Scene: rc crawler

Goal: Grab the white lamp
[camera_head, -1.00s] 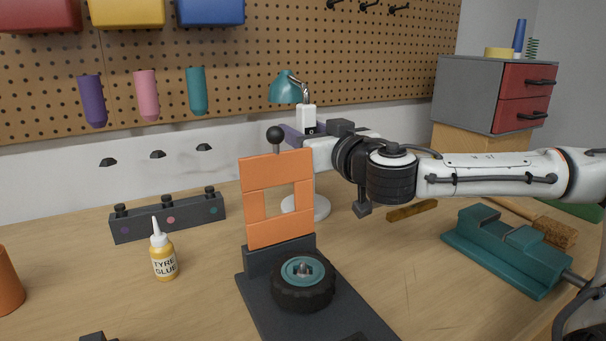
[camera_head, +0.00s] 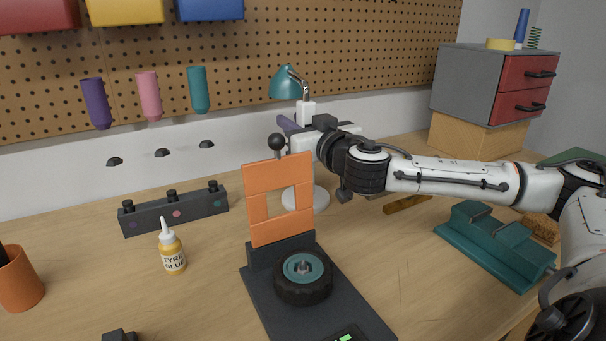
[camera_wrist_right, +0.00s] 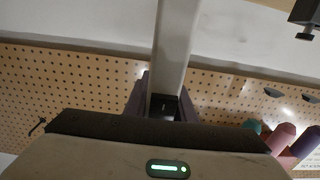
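The lamp (camera_head: 307,110) has a white post, a round white base and a teal shade (camera_head: 286,83). It stands upright behind the orange frame, which hides part of its post and base. My right gripper (camera_head: 297,130) reaches in from the right at post height, and its purple fingers sit on both sides of the post. In the right wrist view the white post (camera_wrist_right: 175,45), with a black switch, runs between the purple fingers (camera_wrist_right: 163,104), which look closed on it. The base appears slightly off the table. My left gripper is not in view.
The orange frame (camera_head: 279,173) on a dark stand with a wheel (camera_head: 303,292) is in front of the lamp. A glue bottle (camera_head: 172,255) and dark rack (camera_head: 165,215) are left. A teal vise (camera_head: 490,245) and a drawer cabinet (camera_head: 480,85) are right.

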